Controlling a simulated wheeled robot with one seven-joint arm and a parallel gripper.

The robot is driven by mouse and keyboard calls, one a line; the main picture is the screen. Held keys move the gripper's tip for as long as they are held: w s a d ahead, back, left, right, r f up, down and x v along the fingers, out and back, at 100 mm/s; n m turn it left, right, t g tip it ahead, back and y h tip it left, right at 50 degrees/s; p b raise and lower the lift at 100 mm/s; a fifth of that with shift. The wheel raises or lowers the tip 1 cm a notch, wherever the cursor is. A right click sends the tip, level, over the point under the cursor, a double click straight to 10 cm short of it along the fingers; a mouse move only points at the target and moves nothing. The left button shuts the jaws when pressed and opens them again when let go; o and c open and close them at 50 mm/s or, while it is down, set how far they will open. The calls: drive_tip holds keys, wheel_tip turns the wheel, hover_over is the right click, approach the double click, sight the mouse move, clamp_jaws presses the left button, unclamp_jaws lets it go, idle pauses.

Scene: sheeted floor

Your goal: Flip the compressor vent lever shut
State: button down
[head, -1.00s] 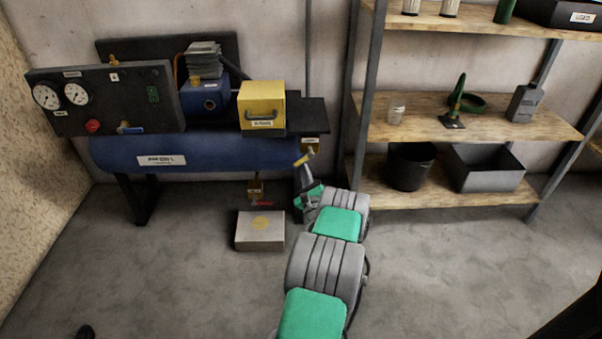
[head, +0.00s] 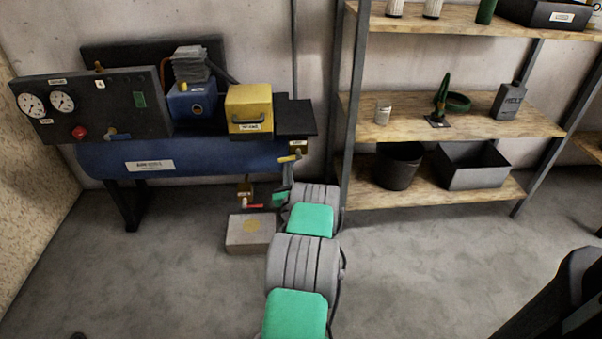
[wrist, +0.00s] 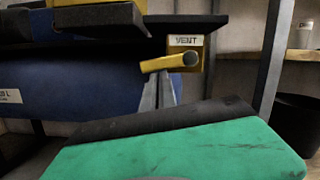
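The vent valve is a brass-yellow block (head: 298,147) at the right end of the blue compressor tank; its VENT label (wrist: 185,41) is readable in the wrist view. The vent lever (head: 288,158) is a short yellow bar pointing left from the block, nearly level with its outer end slightly lower. In the head view my gripper (head: 287,174) is partly hidden by my arm.
A second valve with a red handle (head: 252,206) hangs under the tank, above a grey box (head: 250,232) on the floor. A gauge panel (head: 110,105) stands left. A shelf unit (head: 440,120) with bins stands close right. Open floor lies in front.

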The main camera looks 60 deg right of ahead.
drive_tip(key=shift+w+a+r, duration=0.2)
drive_tip(key=shift+w+r, duration=0.2)
drive_tip(key=shift+r, duration=0.05)
idle(0.4)
